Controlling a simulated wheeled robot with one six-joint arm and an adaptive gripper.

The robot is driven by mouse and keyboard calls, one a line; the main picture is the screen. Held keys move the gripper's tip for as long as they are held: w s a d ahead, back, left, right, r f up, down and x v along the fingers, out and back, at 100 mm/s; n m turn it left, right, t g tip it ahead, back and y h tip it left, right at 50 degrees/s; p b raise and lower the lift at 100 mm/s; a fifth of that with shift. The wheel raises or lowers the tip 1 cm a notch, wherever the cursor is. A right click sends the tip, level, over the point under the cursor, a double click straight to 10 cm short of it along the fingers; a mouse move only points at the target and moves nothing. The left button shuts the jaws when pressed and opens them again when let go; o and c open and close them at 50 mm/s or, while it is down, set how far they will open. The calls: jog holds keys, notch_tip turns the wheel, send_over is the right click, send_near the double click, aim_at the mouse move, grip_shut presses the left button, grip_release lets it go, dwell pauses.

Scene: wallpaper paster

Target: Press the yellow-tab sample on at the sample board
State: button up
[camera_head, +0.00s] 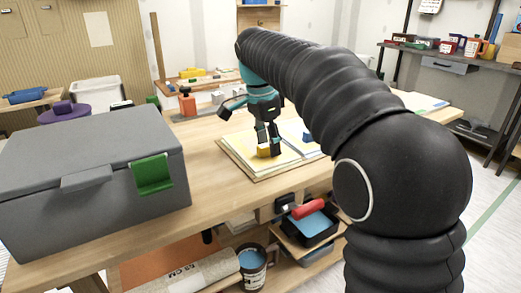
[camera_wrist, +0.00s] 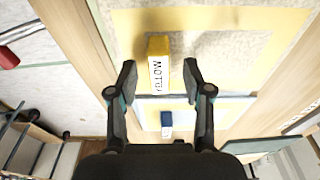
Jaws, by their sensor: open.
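In the head view the yellow tab (camera_head: 264,151) is on the board (camera_head: 238,158) on the workbench, just below my gripper. My gripper (camera_wrist: 160,82) is open, its two fingers on either side of the tab with a gap at each side. My gripper (camera_head: 268,138) points down at the board in the head view. A blue tab (camera_wrist: 167,119) sits on a pale blue sheet, nearer my palm; it also shows right of my gripper (camera_head: 306,137).
A large grey toolbox (camera_head: 90,170) with a green latch stands on the bench at left. A spray bottle (camera_head: 187,101) and a tray of items stand behind the board. A red roller (camera_head: 307,209) and paint bucket (camera_head: 252,268) are below the bench top.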

jog(key=shift+f, duration=0.5)
grip_shut()
